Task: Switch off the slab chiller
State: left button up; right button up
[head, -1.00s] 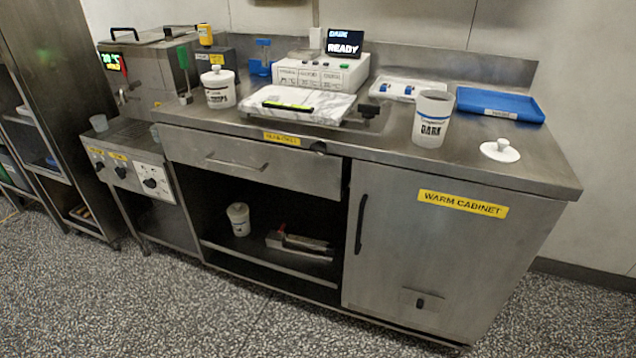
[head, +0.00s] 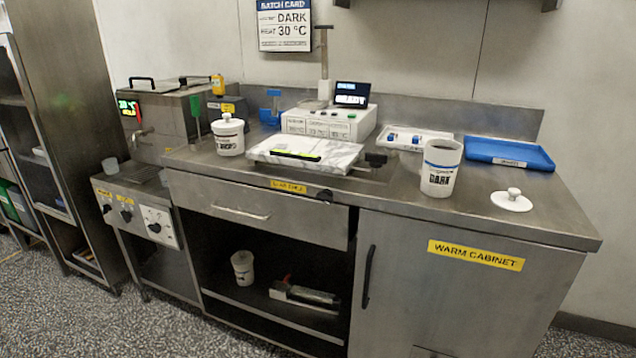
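The white marble slab (head: 338,158) lies on the steel counter, with a black and yellow-green strip (head: 296,154) on it. Below it, on the counter's front edge, is a small yellow label (head: 289,187) whose print is too small to read surely; it may name the slab chiller. A dark knob (head: 324,195) sits just right of this label; its setting cannot be told. Neither of my grippers is in view.
A white tub (head: 229,138), an open DARK tub (head: 440,170), a lid (head: 512,199) and a blue tray (head: 508,152) stand on the counter. A drawer (head: 205,204) and the warm cabinet (head: 460,300) are below. Floor shows at lower left.

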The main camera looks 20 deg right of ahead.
aim_at(327, 196)
jog(key=j+z, duration=1)
jog(key=j, duration=0.6)
jog(key=k+j+z, duration=0.1)
jog(key=j, duration=0.35)
jog(key=k+j, duration=0.1)
jog(key=j, duration=0.3)
jog(key=k+j+z, duration=0.1)
jog(key=j, duration=0.8)
jog(key=k+z, duration=0.05)
